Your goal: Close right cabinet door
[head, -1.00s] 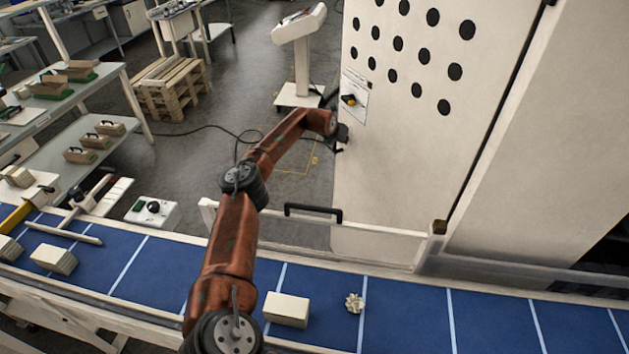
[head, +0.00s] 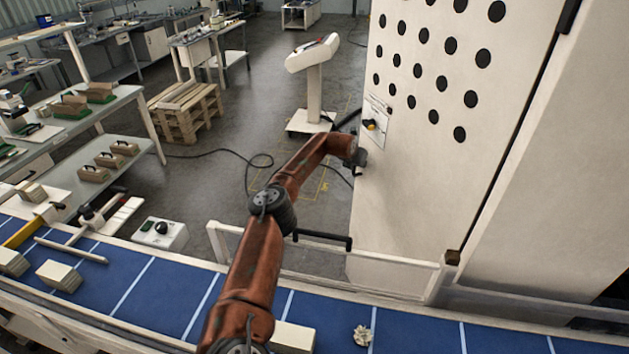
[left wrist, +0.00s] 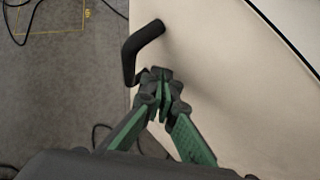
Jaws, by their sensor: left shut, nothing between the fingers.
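The right cabinet door (head: 425,170) is a tall cream panel with rows of black holes, hinged at its right side. It stands open at an angle to the cabinet body (head: 545,190). A yellow and black knob (head: 370,125) sits near its free edge. My left gripper (head: 361,160) is at that free edge, below the knob. In the left wrist view, its green fingers (left wrist: 163,88) are shut and empty beside the black door handle (left wrist: 143,48). I cannot tell whether they touch the handle, whose lower end is partly hidden. My right gripper is not in view.
A blue conveyor (head: 160,285) with pale blocks runs across the front. A low clear guard (head: 310,258) with a black handle stands behind it, near the door's base. A white console (head: 312,75) and wooden pallets (head: 184,110) stand behind, with open floor and cables between.

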